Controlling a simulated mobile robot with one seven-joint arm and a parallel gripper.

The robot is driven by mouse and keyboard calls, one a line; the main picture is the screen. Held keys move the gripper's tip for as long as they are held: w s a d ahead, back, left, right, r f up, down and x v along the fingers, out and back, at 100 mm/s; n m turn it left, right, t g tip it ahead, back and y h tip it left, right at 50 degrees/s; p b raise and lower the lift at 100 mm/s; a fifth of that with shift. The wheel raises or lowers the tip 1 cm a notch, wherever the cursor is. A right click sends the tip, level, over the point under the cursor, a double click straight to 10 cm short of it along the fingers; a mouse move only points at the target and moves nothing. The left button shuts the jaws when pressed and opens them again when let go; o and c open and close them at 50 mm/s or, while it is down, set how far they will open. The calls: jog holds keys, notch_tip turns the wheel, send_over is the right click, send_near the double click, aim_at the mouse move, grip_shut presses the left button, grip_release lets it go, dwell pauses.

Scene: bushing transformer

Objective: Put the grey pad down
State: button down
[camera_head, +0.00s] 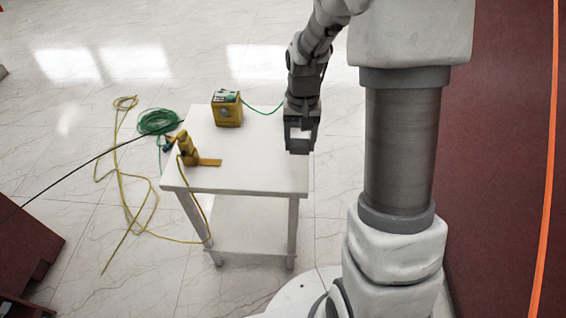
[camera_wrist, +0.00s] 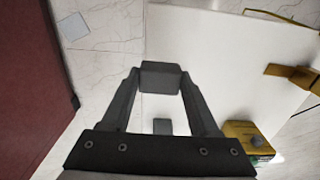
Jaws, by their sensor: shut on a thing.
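My gripper (camera_wrist: 162,88) shows in the wrist view with its two dark fingers closing in on a dark grey block, which I take as the grey pad (camera_wrist: 161,76). The pad is held between the fingertips. In the head view, my gripper (camera_head: 300,142) points down by the right edge of the white table (camera_head: 255,178). In the wrist view the pad overlaps the table's edge, with the table top (camera_wrist: 220,60) to its right and floor to its left. It looks above table level, but the height is hard to tell. The fingers partly hide the pad.
A yellow box (camera_head: 227,110) with a green lead stands at the table's far side. A yellow tool (camera_head: 187,150) with a flat plate stands at the left. The table's front right is clear. Green cable (camera_head: 157,122) and yellow cable (camera_head: 127,190) lie on the floor.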

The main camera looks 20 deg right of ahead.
aim_at(283, 168)
jog(key=a+f, duration=0.1)
jog(key=a, duration=0.1)
jog(key=w+a+f, duration=0.1)
jog(key=a, duration=0.1)
jog(key=shift+f+b, duration=0.35)
jog(key=shift+b, duration=0.05)
jog(key=shift+f+b, duration=0.75)
jog(key=shift+f, duration=1.15)
jog(key=shift+f, duration=0.2)
jog(key=shift+c, duration=0.7)
grip_release()
jog(key=shift+r, duration=0.1)
